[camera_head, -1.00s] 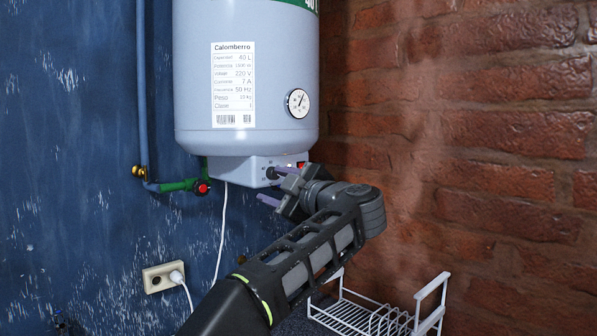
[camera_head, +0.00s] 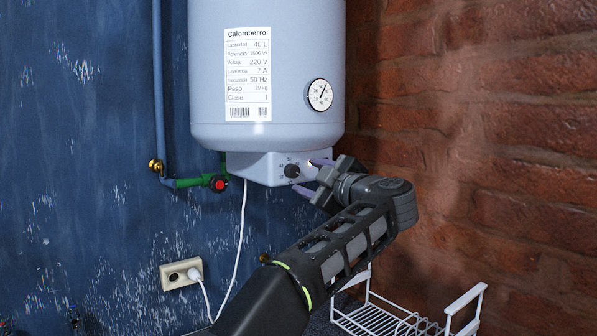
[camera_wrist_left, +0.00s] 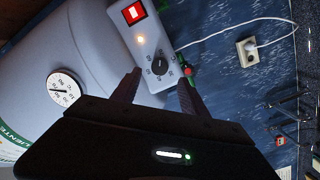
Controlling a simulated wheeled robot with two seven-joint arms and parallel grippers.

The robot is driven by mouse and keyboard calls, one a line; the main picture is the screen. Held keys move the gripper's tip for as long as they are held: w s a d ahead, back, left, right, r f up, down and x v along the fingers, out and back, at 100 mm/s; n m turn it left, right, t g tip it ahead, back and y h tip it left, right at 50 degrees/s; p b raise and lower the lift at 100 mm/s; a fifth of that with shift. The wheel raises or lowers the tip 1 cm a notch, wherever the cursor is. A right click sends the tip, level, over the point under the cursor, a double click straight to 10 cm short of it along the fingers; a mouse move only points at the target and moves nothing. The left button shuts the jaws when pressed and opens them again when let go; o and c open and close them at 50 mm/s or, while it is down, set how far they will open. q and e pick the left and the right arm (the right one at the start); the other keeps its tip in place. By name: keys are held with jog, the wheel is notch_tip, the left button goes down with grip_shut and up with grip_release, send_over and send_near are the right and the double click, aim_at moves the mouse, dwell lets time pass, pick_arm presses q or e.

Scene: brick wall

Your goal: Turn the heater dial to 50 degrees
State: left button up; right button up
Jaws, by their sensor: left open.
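The grey water heater (camera_head: 267,90) hangs on the wall, with a control box (camera_head: 262,168) under it. The black heater dial (camera_head: 291,170) is on the front of that box, and it also shows in the left wrist view (camera_wrist_left: 159,67) between my fingers, farther off. My left gripper (camera_head: 312,177) is open just right of the dial in the head view, apart from it. Its fingers also show in the left wrist view (camera_wrist_left: 157,90). The marks around the dial are too small to read. My right gripper is not in view.
A lit indicator (camera_wrist_left: 140,40) and a red switch (camera_wrist_left: 134,13) sit beside the dial. A round gauge (camera_head: 320,94) is on the tank. A red-knobbed valve (camera_head: 219,184) is left of the box. A white wire rack (camera_head: 378,318) stands below.

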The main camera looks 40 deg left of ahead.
aim_at(295, 172)
pick_arm(q)
jog(key=p+x, duration=0.1)
jog(key=x, duration=0.3)
jog(key=shift+a+r, duration=0.1)
jog(key=shift+a, duration=0.05)
jog(key=shift+w+a+p, duration=0.35)
jog(key=shift+a+p, duration=0.05)
jog(key=shift+a, duration=0.25)
jog(key=shift+c, duration=0.5)
grip_shut()
